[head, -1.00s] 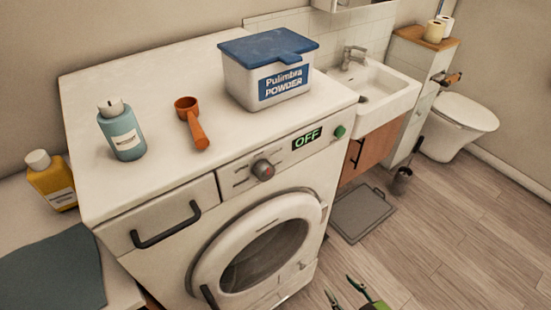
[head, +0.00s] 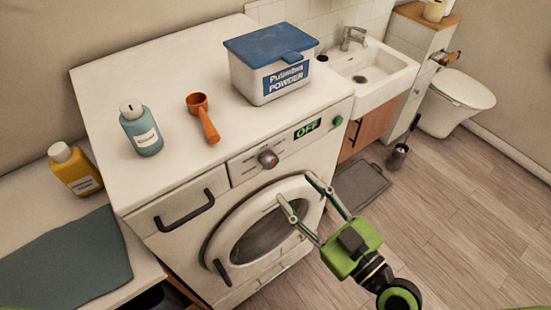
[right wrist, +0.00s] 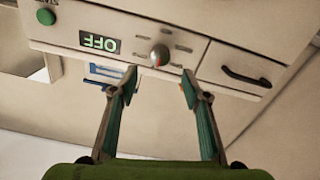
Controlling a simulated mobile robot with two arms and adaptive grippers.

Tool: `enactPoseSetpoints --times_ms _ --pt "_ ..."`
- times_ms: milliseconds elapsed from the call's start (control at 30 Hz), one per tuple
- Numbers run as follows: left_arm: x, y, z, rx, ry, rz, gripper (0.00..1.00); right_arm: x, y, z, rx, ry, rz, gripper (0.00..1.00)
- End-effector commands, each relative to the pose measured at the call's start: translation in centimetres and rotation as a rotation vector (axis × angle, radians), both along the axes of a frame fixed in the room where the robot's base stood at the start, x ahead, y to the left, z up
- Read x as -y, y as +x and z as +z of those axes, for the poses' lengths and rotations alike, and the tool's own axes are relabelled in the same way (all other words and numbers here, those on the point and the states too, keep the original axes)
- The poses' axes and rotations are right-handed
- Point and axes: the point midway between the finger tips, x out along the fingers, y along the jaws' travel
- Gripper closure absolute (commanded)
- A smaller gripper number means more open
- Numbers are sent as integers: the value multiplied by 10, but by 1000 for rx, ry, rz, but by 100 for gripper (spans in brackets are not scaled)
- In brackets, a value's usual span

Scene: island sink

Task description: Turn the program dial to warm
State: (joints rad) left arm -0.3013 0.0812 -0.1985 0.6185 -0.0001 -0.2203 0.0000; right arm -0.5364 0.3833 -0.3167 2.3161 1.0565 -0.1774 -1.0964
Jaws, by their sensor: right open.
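The program dial (head: 268,159) is a round grey knob with a red mark on the front panel of the white washing machine (head: 150,180). The display (head: 307,128) to its right reads OFF in green. My right gripper (head: 294,186) is open and empty in front of the machine door, below and slightly right of the dial, not touching it. In the right wrist view the picture is upside down; the dial (right wrist: 160,55) shows beyond and between the open fingertips (right wrist: 159,72). My left gripper is not in view.
A dark drawer handle (head: 184,211) juts out left of the dial. A green button (head: 338,120) is right of the display. The round door (head: 225,232) is below.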

Motion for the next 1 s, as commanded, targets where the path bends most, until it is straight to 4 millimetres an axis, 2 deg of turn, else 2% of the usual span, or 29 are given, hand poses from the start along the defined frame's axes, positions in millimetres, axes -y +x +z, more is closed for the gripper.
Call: enactPoseSetpoints --times_ms 33,100,400,600,867,1000 --pt "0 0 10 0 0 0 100 -6 10 7 2 4 -2 57" --pt "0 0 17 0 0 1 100 -15 21 7 3 4 -3 57" --pt "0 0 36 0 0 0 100 -44 61 3 1 1 0 57" --pt "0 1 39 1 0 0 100 -51 70 1 0 0 1 57" --pt "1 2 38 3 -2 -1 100 -51 70 0 0 -1 1 57" --pt "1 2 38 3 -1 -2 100 -51 70 0 0 -1 1 91"
